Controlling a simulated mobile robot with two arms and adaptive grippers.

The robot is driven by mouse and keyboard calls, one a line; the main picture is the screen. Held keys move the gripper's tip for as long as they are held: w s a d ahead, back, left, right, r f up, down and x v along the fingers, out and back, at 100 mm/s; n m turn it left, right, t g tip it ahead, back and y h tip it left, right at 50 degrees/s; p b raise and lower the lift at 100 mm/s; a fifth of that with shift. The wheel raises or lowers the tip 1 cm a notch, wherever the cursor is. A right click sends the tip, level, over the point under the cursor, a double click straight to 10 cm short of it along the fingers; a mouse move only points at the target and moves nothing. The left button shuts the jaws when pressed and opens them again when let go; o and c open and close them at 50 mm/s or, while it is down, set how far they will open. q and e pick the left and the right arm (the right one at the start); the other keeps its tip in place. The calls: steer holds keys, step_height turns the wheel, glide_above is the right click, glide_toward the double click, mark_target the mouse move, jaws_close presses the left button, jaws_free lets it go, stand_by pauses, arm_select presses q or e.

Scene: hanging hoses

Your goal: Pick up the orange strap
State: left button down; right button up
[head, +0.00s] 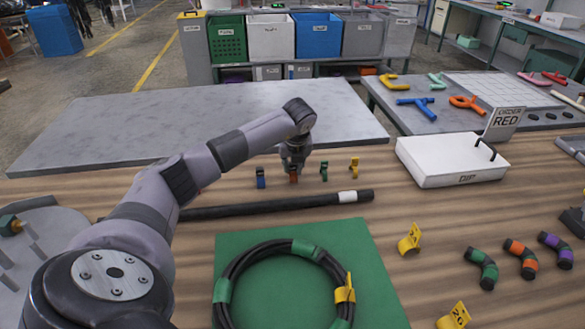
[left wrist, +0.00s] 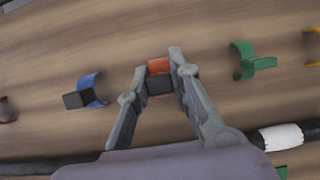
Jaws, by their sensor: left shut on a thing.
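The orange strap (head: 293,179) is small and has a dark block on it. It stands in the row of straps behind the black hose. My left gripper (head: 294,163) is over it, pointing down. In the left wrist view my left gripper (left wrist: 157,78) is shut on the orange strap (left wrist: 159,66), one finger on each side. I cannot tell whether the strap still touches the table. My right gripper is not in view.
A blue strap (head: 261,178), a green strap (head: 324,171) and a yellow strap (head: 354,167) stand close by. The black hose (head: 260,206) lies just in front. A coiled hose (head: 230,280) rests on a green mat (head: 378,300). A white box (head: 450,160) stands right.

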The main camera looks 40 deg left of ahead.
arm_select(q)
step_height(320, 180, up, 19)
steer(key=shift+r, duration=0.15)
steer(key=c, duration=2.1)
jaws_free()
jaws_close()
steer(key=shift+d, duration=0.1)
